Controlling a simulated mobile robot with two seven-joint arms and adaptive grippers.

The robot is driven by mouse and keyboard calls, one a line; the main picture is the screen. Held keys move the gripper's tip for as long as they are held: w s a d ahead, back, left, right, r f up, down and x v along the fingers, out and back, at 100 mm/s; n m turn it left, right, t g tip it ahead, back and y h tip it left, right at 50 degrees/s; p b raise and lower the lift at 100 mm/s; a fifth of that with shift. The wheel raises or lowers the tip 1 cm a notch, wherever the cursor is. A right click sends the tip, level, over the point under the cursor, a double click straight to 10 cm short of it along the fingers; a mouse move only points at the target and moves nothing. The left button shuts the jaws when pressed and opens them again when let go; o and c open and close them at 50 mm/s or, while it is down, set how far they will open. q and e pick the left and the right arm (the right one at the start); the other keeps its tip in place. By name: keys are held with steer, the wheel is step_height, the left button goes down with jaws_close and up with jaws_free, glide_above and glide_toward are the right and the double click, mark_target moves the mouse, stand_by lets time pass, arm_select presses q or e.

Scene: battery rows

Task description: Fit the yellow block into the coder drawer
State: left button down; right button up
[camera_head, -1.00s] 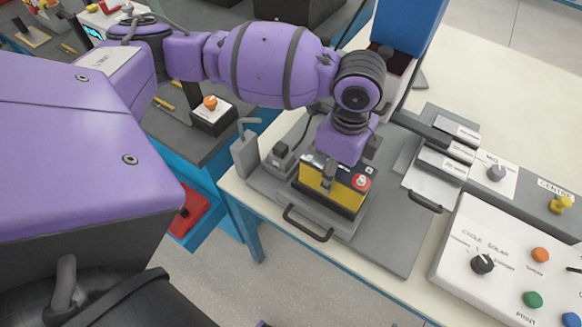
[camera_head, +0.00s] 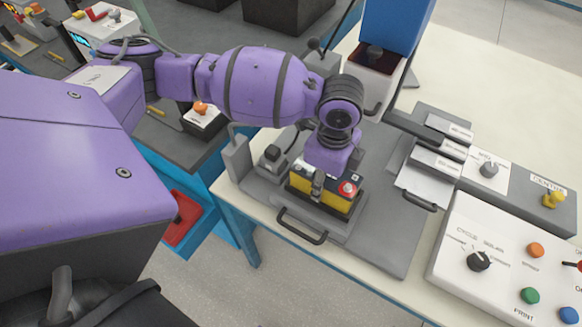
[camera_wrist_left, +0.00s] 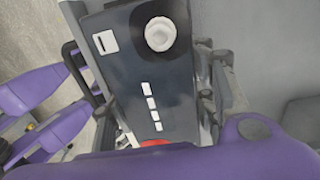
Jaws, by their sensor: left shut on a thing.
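The yellow block (camera_head: 325,196) has a yellow front, a black top and a red round knob. My left gripper (camera_head: 326,175) is shut on it from above, a grey finger showing against its front. The block is upright over the coder drawer (camera_head: 283,212), a grey tray with a dark front handle. Whether its underside touches the drawer floor is hidden. In the left wrist view, the block's dark top (camera_wrist_left: 145,65) with a white round knob and white marks lies between the fingers (camera_wrist_left: 155,105).
A grey post (camera_head: 236,152) and a small dark-topped fixture (camera_head: 272,155) stand left of the drawer. A grey slide with a handle (camera_head: 420,198) lies to the right. A white control panel (camera_head: 505,262) is at lower right. A blue tower (camera_head: 397,22) stands behind.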

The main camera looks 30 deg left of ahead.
arm_select(q)
steer(key=shift+w, duration=0.15)
arm_select(e)
steer(key=shift+s+r, duration=0.1)
arm_select(q)
steer(key=c, duration=1)
jaws_free()
steer(key=shift+o, duration=1)
arm_select(e)
steer(key=shift+a, duration=0.35)
arm_select(q)
steer(key=shift+r, duration=0.1)
steer(key=shift+r, duration=0.3)
step_height(320, 180, up, 11)
steer(key=shift+p, duration=0.5)
steer(key=shift+r, duration=0.55)
arm_select(e)
steer(key=shift+r, duration=0.3)
